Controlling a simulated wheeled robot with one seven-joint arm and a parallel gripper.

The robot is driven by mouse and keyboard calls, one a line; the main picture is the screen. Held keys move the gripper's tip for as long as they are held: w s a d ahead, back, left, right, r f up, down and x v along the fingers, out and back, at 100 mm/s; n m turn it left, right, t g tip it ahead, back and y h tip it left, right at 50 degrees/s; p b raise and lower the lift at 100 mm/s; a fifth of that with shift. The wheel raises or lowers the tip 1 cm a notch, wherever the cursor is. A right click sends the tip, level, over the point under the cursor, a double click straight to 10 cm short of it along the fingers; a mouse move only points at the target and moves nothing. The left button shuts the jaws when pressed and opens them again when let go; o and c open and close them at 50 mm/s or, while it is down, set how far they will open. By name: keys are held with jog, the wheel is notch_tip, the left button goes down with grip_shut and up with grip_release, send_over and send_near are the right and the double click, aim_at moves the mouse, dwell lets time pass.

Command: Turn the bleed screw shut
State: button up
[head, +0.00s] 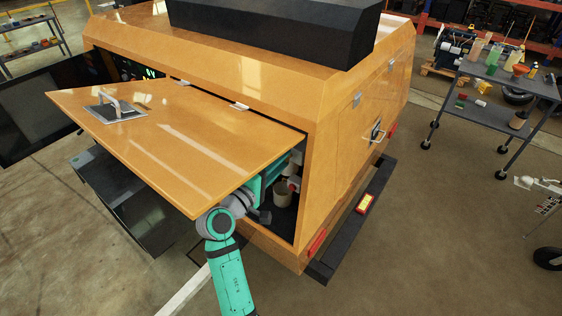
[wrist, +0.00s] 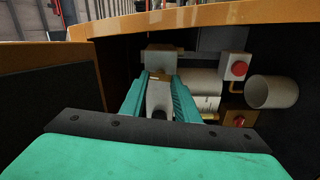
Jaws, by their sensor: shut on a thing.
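In the wrist view, the two teal fingers of my gripper (wrist: 161,84) reach into the open compartment of the orange tower housing. They are closed on a small brass-coloured piece, which I take to be the bleed screw (wrist: 156,77), in front of a grey fitting (wrist: 159,97). The fingers hide much of it, and its turn angle cannot be made out. In the head view, my teal arm enters the compartment below the raised orange door (head: 175,135); the fingertips are hidden there.
Right of my fingers are a pale cylinder (wrist: 201,82), a white box with a red button (wrist: 239,69) and an open pale cup (wrist: 272,92). The compartment's orange upper edge (wrist: 205,16) runs close above. A tool cart (head: 507,78) stands apart at the right.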

jog(key=shift+d+f+n, duration=0.1)
jog(key=shift+n, duration=0.5)
jog(key=o, duration=1)
jog(key=shift+o, duration=0.2)
jog(key=v, duration=1.1)
